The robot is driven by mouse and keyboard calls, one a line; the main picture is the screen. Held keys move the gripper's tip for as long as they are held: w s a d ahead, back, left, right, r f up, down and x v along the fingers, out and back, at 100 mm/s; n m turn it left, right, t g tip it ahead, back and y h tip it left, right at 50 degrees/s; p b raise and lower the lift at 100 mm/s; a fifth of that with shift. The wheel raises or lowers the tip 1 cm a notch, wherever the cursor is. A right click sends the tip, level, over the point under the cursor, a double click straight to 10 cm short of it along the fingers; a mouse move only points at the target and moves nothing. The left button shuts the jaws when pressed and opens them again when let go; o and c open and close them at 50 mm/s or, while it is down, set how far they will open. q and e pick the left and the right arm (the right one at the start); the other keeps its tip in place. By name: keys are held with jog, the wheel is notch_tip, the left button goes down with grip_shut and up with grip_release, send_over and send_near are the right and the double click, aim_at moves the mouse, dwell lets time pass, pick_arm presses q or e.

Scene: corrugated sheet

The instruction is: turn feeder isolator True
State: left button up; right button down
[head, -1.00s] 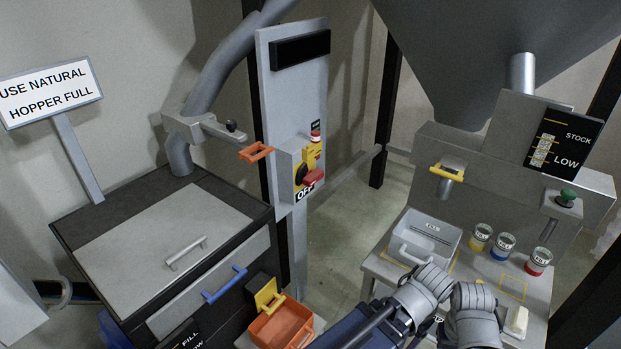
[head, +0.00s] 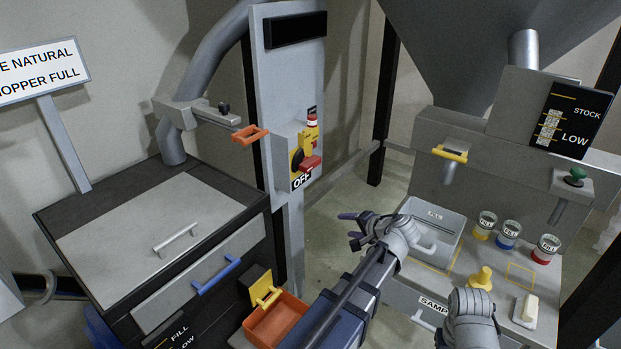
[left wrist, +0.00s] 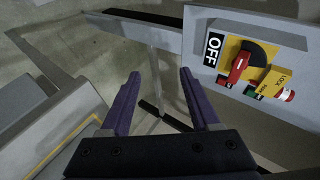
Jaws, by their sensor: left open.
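The feeder isolator (head: 306,160) is a yellow plate with a red handle on a grey post, beside an OFF label. In the left wrist view the red handle (left wrist: 238,68) sits on a black round part, at upper right. My left gripper (head: 358,230) is open and empty, below and to the right of the isolator in the head view. In the left wrist view its purple fingers (left wrist: 160,92) are spread, with the isolator to their right and nothing between them. My right arm shows at the bottom, but its gripper is not seen.
A grey cabinet with a blue handle (head: 217,276) and an orange bin (head: 275,322) stand at left. An orange handle (head: 250,135) juts out left of the isolator. At right is a bench with a grey tray (head: 450,222) and several pots. Open floor lies between.

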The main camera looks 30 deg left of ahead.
aim_at(313, 167)
pick_arm(q)
jog(key=shift+w+a+r+m+t+y+b, duration=0.5)
jog(key=shift+w+a+r+y+b, duration=0.45)
jog(key=shift+w+a, duration=1.95)
jog(key=shift+w+a+r+m+t+y+b, duration=0.6)
jog(key=shift+w+a+r+y, duration=0.65)
jog(key=shift+a, duration=2.95)
jog(key=shift+w+a+r+m+t+y+b, duration=0.3)
jog(key=shift+w+a+r+t+y+b, duration=0.55)
jog(key=shift+w+a, duration=2.15)
jog(key=shift+s+a+r+g, duration=0.25)
jog(key=shift+s+a+r, duration=0.05)
jog(key=shift+s+a, duration=0.3)
pick_arm(e)
notch_tip(313, 167, down, 6)
pick_arm(q)
jog(key=shift+c, duration=0.4)
grip_shut()
